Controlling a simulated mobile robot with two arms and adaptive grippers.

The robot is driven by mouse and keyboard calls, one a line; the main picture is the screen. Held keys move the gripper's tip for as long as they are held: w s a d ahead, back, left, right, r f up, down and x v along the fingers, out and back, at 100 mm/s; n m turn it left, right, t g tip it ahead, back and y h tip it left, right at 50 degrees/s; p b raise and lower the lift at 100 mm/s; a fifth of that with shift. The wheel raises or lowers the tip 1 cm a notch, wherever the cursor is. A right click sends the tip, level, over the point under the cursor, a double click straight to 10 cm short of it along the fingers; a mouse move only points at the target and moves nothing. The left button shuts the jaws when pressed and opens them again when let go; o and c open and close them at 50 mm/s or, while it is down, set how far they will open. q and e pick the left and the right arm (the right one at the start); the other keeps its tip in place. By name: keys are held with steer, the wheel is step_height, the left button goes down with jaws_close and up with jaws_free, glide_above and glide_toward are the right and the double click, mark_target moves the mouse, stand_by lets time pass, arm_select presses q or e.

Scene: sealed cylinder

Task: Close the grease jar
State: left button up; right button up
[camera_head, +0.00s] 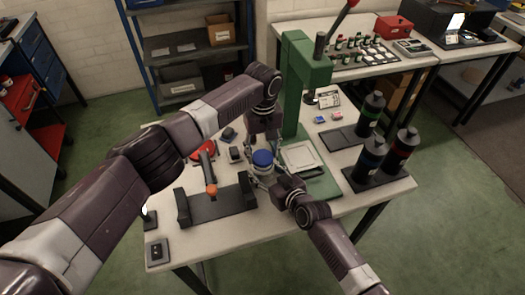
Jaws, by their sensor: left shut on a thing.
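The grease jar (262,171) is a small pale, clear-looking jar standing near the middle of the table. A blue lid (262,157) sits at its top; whether it is fully seated cannot be told. My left gripper (263,150) reaches down from behind and above, its fingers around the blue lid and shut on it. My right gripper (263,181) comes from the front right, with its fingers beside the jar body. Its fingertips are small and partly hidden, so its grip is unclear.
A green press (300,85) stands just behind and right of the jar. A dark stand (215,207) with an orange-tipped tool lies left. Dark bottles (370,152) stand in a tray at right. A small control box (157,251) sits at the front left corner.

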arm_select(q)
steer(key=shift+f, duration=0.55)
